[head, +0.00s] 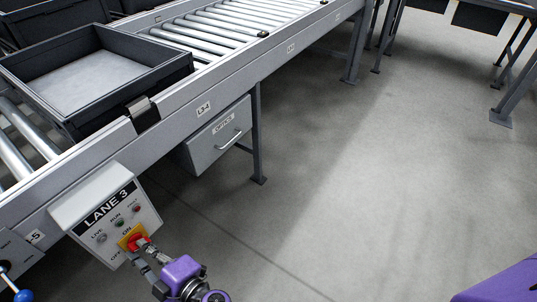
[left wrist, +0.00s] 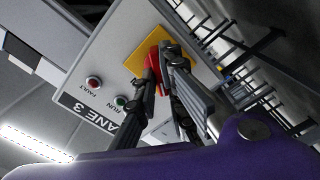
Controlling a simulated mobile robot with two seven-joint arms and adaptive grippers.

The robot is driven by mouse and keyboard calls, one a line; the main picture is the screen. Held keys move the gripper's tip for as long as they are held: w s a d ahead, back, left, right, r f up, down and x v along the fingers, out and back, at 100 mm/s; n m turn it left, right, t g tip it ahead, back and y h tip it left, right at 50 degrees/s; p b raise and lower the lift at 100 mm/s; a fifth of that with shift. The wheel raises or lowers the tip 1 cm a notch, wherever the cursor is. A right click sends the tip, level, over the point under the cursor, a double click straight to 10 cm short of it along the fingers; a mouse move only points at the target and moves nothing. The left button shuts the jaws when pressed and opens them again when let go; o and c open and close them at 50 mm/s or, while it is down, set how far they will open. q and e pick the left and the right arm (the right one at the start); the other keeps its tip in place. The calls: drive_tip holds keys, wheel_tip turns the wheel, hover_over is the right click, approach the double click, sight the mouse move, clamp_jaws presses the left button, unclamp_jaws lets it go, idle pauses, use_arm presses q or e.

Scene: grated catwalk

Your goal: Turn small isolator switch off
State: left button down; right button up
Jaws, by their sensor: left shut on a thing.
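The small isolator switch is a red rotary handle (head: 137,242) on a yellow plate (head: 126,240), low on the grey LANE 3 control box (head: 109,203). ON is printed above the plate and part of OFF below it. My left gripper (head: 145,250) reaches in from below and is shut on the red handle. The left wrist view shows both fingers (left wrist: 163,72) on either side of the handle (left wrist: 154,62), in front of the yellow plate (left wrist: 187,57). The fingers hide much of the handle, so its exact angle is hard to tell. My right gripper is not in view.
The box hangs on the side rail of a roller conveyor (head: 225,35) carrying a dark tray (head: 130,85). A grey OPTICS drawer (head: 218,137) and a conveyor leg (head: 257,140) stand to the right. A blue-knobbed lever (head: 23,296) is at lower left. The floor (head: 340,190) is clear.

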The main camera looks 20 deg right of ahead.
use_arm(q)
drive_tip(key=shift+s+f+n+b, duration=0.1)
drive_tip(key=shift+n+b, duration=0.45)
drive_tip(key=shift+n, duration=1.05)
drive_tip(key=shift+f+n+b, duration=0.1)
drive_tip(key=shift+n+b, duration=0.4)
drive_tip(key=shift+n, duration=1.1)
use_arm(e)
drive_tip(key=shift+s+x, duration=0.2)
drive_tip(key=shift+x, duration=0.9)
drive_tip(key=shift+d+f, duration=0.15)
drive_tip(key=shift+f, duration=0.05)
use_arm(q)
drive_tip(key=c, duration=1.8)
unclamp_jaws()
drive_tip(key=shift+r, duration=0.1)
drive_tip(key=shift+c, duration=0.2)
drive_tip(key=v, duration=0.7)
drive_tip(key=shift+s+d, duration=0.15)
drive_tip(key=shift+s, duration=0.05)
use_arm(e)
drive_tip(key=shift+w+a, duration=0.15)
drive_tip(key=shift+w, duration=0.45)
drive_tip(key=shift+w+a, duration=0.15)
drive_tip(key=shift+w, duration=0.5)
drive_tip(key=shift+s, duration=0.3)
